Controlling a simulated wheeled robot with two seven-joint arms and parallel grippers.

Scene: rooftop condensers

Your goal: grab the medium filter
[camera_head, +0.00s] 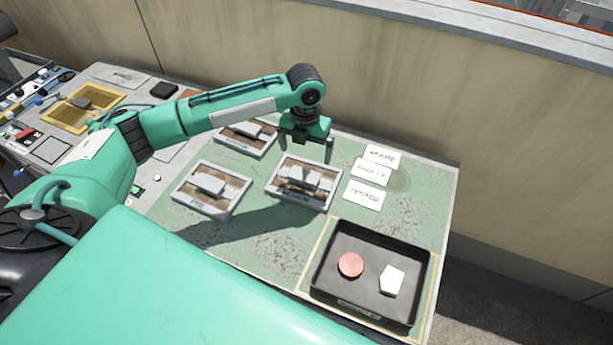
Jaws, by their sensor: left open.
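My right gripper is not in view.
A black tray (330,287) at the front right holds a red disc (350,265) and a white hexagonal piece (392,280). Several white label cards (364,197) lie right of the trays. A yellow frame (63,120) lies far left. A wall (400,80) stands behind the table.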

